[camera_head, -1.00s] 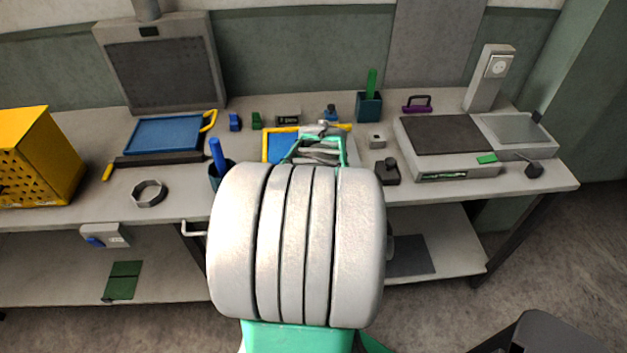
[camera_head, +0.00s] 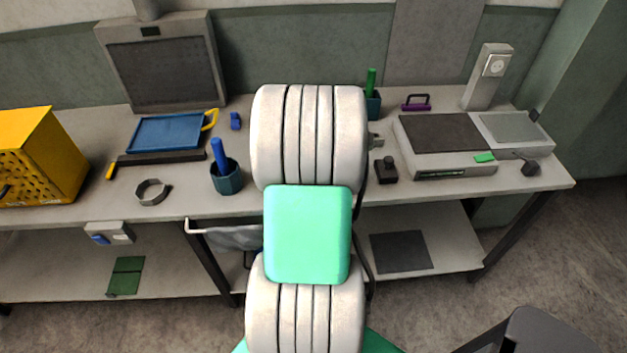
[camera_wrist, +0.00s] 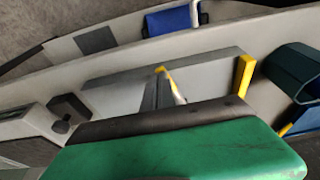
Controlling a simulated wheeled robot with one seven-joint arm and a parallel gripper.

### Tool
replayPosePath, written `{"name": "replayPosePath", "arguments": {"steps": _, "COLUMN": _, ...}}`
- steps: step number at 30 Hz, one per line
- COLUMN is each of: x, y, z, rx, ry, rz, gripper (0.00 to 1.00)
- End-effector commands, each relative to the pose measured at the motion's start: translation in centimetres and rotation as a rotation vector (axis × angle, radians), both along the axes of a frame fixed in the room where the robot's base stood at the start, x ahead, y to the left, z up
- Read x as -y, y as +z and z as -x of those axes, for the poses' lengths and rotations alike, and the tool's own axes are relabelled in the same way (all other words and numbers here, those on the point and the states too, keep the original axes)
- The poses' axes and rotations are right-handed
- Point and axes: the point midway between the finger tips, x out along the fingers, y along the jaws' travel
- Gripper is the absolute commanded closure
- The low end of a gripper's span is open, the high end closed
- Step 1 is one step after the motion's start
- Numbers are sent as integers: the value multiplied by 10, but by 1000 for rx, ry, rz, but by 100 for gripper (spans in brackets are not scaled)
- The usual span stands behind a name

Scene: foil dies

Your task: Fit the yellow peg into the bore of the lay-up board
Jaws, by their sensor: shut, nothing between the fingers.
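In the head view my own arm covers the middle of the bench, hiding my gripper and whatever lies behind it. In the wrist view the green and dark body of my gripper (camera_wrist: 160,95) fills the bottom, and its grey fingers look shut and empty at the centre. Beyond them is a grey flat piece with a long raised edge, perhaps the lay-up board (camera_wrist: 112,84). A yellow upright piece (camera_wrist: 245,74) stands at its right end, and a smaller bit of yellow shows by the fingertips. I cannot tell which, if either, is the yellow peg. No bore is visible.
A teal cup with a blue rod (camera_head: 226,178) stands left of my arm; a cup with a green rod (camera_head: 373,104) is behind right. A black knobbed block (camera_head: 386,170) and a grey machine (camera_head: 455,172) are at right. A blue tray (camera_head: 165,133) and yellow bin (camera_head: 35,160) are at left.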

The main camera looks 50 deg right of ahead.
Motion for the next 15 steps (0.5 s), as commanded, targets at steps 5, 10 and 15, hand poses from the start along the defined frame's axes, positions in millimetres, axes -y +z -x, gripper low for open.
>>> {"name": "replayPosePath", "arguments": {"steps": 5, "x": -17, "y": -7, "z": 14, "rx": -12, "ry": -1, "rz": -15, "gripper": 100}}
{"name": "replayPosePath", "arguments": {"steps": 10, "x": -16, "y": -5, "z": 14, "rx": -9, "ry": -1, "rz": -12, "gripper": 100}}
{"name": "replayPosePath", "arguments": {"steps": 15, "x": -15, "y": 4, "z": 13, "rx": -6, "ry": -1, "rz": -9, "gripper": 100}}
